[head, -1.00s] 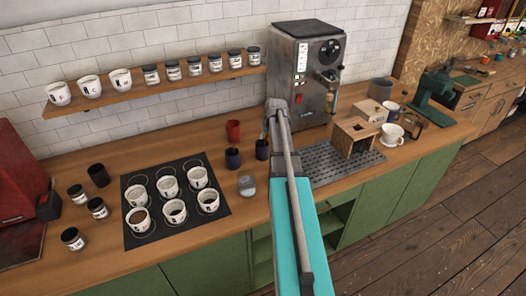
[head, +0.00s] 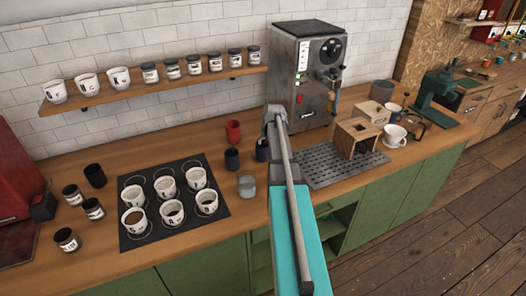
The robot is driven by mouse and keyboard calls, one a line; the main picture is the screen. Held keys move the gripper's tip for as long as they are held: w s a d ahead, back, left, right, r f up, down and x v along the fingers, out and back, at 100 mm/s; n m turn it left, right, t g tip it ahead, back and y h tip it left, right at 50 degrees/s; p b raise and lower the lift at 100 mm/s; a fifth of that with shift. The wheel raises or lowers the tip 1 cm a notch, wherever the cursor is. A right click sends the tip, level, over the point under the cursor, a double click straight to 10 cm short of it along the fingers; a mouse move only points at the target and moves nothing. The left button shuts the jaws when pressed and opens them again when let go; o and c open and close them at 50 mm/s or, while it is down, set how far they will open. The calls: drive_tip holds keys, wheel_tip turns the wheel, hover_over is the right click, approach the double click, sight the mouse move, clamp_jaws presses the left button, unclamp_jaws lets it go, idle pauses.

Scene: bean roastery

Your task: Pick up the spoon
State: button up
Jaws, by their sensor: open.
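I cannot make out a spoon for certain in the head view. My arm reaches up the middle of the picture, over the counter's front edge, and its far visible end is in front of the espresso machine's lower left. My gripper cannot be made out there. Two dark blue cups, one at the left (head: 232,159) and one partly behind my arm (head: 262,150), stand close to that end. A red cup (head: 233,131) stands behind them. A clear glass (head: 247,186) is in front.
A black mat (head: 217,222) holds several white cups. Dark jars (head: 66,240) stand to its left. The espresso machine (head: 318,85), a drip grate (head: 325,176) and a wooden box (head: 357,138) are to the right. A shelf (head: 150,92) with cups and jars hangs above.

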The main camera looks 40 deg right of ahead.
drive_tip(key=shift+c, duration=0.3)
clamp_jaws()
drive_tip(key=shift+r, duration=0.1)
wheel_tip(320, 180, up, 10)
drive_tip(key=p, duration=1)
idle(0.9)
